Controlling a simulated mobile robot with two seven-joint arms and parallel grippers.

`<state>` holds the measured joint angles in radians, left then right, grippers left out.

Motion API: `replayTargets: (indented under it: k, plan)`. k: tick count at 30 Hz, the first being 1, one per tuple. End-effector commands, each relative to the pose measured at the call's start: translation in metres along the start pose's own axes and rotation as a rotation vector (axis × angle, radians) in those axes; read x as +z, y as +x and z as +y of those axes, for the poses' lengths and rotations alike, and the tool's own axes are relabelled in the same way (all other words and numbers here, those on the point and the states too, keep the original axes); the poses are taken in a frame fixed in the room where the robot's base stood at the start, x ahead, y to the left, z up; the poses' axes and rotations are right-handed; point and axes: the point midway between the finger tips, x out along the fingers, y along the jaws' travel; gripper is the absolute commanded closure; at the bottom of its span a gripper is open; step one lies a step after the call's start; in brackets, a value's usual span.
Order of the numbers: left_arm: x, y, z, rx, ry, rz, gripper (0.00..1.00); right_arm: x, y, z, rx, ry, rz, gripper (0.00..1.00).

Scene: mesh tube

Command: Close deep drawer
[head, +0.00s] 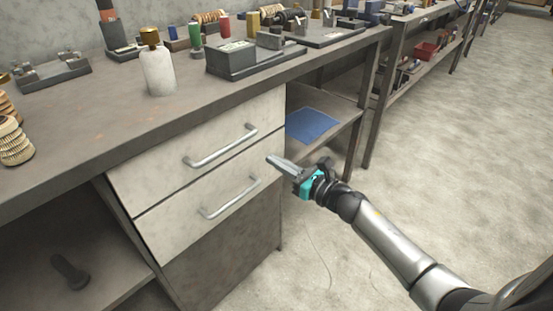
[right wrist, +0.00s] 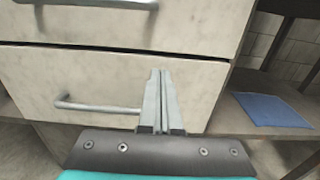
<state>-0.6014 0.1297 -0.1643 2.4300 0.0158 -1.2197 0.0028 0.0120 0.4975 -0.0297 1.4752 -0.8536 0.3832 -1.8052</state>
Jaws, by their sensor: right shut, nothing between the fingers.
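Two pale drawer fronts sit one above the other under the workbench, the upper drawer (head: 165,165) and the lower drawer (head: 170,232), each with a silver bar handle. Both look flush or nearly flush with the cabinet; I cannot tell whether a small gap remains. My right gripper (head: 270,160) is shut and empty, its fingertips near the right end of the lower drawer front. In the right wrist view the shut fingers (right wrist: 160,73) overlap the lower drawer (right wrist: 100,80), right of its handle (right wrist: 95,106). Contact cannot be told. My left gripper is out of view.
The workbench top (head: 70,150) holds a white bottle (head: 158,72), a dark block (head: 232,60) and several small tools. A blue mat (head: 312,124) lies on the shelf right of the drawers. Open floor (head: 450,150) lies to the right.

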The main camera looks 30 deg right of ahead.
Motion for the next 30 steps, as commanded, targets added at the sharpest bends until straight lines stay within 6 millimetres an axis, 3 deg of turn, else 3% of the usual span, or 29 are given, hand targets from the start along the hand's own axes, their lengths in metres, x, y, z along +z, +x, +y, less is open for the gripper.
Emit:
replayTargets:
  k: [7,15,26,30]
  plan:
    - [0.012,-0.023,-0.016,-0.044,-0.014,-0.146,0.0,0.001,-0.043,0.001,0.0,0.003,0.003,1.0]
    - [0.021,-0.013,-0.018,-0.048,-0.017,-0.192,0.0,0.001,-0.08,0.001,0.001,0.002,0.002,1.0]
    - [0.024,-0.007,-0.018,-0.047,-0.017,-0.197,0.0,0.001,-0.09,0.001,-0.001,0.006,0.0,1.0]
    - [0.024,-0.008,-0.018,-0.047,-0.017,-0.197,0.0,0.002,-0.088,0.0,-0.056,0.12,-0.008,1.0]
